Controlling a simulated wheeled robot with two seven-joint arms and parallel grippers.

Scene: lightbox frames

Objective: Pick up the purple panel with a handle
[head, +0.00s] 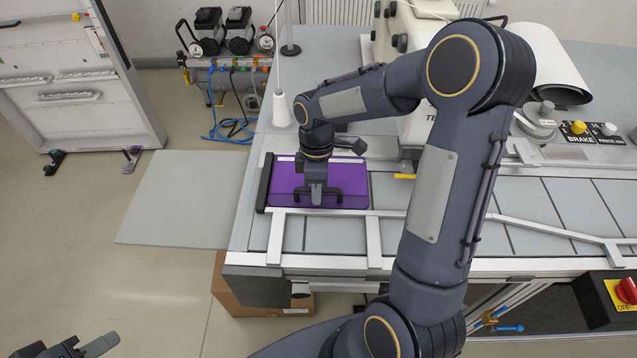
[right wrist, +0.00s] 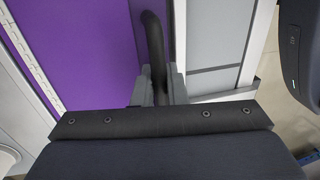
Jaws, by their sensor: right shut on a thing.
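The purple panel (head: 345,178) lies flat on the left end of the grey worktable, with a dark handle (head: 331,197) along its near side. My right gripper (head: 316,197) points down over the panel and is shut on the handle. In the right wrist view the purple panel (right wrist: 90,45) fills the upper left, and the black handle bar (right wrist: 153,45) runs down between the fingers of my right gripper (right wrist: 158,88). My left gripper (head: 85,347) is at the bottom left corner, far from the panel, partly cut off by the frame; its jaw state is unclear.
The grey worktable (head: 560,205) has metal rails around the panel. A white thread cone (head: 281,108) stands behind it. A flat grey board (head: 180,195) extends to the left. A cardboard box (head: 235,295) is on the floor below. A compressor (head: 225,75) stands at the back left.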

